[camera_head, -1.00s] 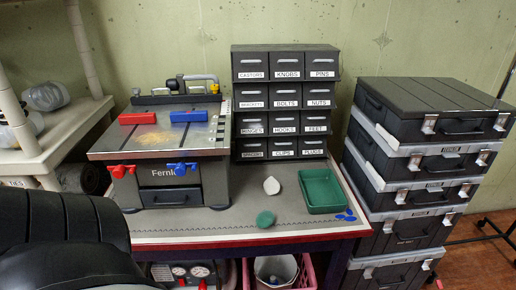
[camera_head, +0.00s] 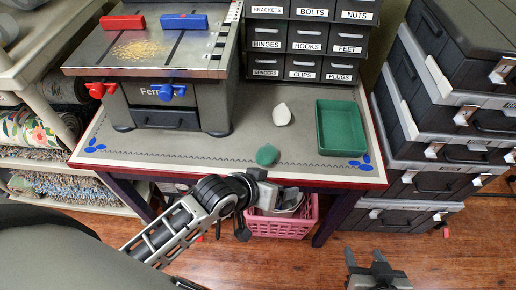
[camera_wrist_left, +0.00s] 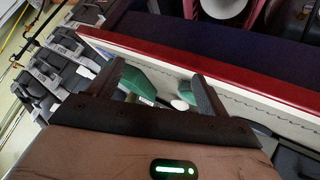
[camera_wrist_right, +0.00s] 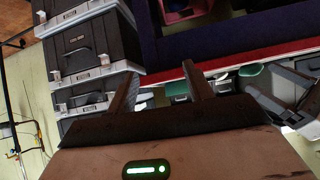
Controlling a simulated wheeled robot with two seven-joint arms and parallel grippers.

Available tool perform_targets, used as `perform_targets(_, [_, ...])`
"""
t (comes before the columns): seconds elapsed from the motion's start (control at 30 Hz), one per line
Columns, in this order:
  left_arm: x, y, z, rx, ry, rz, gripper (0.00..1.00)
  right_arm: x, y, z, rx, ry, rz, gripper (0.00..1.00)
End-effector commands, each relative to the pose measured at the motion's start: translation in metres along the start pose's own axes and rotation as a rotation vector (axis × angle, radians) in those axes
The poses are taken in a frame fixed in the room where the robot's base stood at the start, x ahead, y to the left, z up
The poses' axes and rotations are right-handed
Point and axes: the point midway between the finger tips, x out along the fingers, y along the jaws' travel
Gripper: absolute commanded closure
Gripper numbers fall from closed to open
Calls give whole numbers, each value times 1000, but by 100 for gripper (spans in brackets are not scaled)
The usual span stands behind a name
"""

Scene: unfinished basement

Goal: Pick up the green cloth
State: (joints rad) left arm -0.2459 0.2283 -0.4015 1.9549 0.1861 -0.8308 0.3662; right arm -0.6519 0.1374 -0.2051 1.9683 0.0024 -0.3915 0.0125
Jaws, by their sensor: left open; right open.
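The green cloth (camera_head: 267,155) lies as a small crumpled piece near the front edge of the workbench (camera_head: 215,150). It also shows small between the fingers in the left wrist view (camera_wrist_left: 186,89) and near the red edge in the right wrist view (camera_wrist_right: 250,69). My left gripper (camera_head: 284,197) is in front of the bench edge, close to the cloth in the picture but apart from it; its fingers are open and empty in the left wrist view (camera_wrist_left: 160,78). My right gripper (camera_head: 366,256) is open and empty, lower right, over the floor.
A green tray (camera_head: 341,127) lies right of the cloth and a white piece (camera_head: 282,114) lies behind it. A machine (camera_head: 165,100) and a drawer cabinet (camera_head: 300,40) stand behind. Stacked cases (camera_head: 430,150) stand right. A pink basket (camera_head: 272,226) sits below the bench.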

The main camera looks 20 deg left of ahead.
Motion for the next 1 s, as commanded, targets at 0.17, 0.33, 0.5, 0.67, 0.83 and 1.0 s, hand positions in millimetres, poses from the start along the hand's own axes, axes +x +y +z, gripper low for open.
perform_targets(0.17, [2,31,-62,-107,-200,-22,21,2,-2,5,3,-3,-4,48])
perform_targets(0.33, [-26,24,-100,-173,-345,-226,21,4,-2,4,4,2,-6,48])
perform_targets(0.5, [-56,7,-125,-222,-384,-430,21,4,-2,2,4,8,-7,48])
perform_targets(0.67, [-67,-3,-132,-247,-388,-518,21,4,-2,0,4,11,-7,48])
perform_targets(0.83, [-46,-17,-120,-252,-393,-530,21,5,-2,3,1,10,-8,48])
perform_targets(1.0, [-16,-33,-104,-250,-392,-528,21,7,-2,5,0,8,-8,48])
